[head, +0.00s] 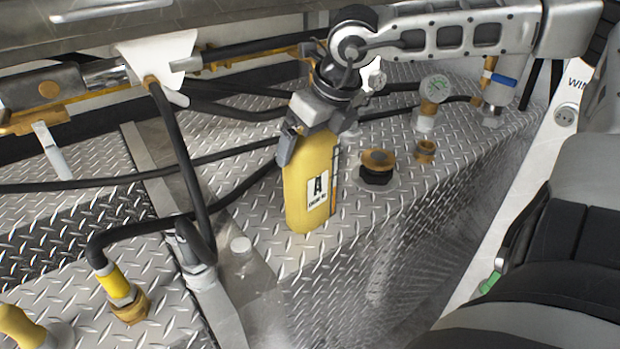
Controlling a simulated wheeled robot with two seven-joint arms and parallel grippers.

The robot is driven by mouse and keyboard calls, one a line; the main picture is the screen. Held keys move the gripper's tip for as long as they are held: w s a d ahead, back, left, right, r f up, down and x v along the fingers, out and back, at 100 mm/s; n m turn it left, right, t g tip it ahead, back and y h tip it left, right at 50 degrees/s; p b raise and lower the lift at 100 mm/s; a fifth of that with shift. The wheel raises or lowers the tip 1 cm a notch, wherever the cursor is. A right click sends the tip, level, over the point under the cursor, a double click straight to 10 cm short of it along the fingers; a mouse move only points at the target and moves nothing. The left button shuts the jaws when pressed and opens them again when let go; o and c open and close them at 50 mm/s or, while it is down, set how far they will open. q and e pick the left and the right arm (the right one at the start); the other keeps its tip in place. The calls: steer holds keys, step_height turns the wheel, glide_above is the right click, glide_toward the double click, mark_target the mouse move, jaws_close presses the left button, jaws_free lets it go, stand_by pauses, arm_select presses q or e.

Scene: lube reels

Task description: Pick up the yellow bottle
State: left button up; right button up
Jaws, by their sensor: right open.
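The bottle's cap and neck are hidden behind the gripper. I cannot tell whether the fingers touch it. My left gripper is not in view.
A brass-topped filler cap (378,161) and a pressure gauge (435,89) stand right of the bottle. Black hoses (185,160) run at the left. A dark seat (560,250) is at the right.

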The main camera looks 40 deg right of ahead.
steer(key=c, duration=1.5)
steer(key=shift+o, duration=0.2)
steer(key=shift+r, duration=0.2)
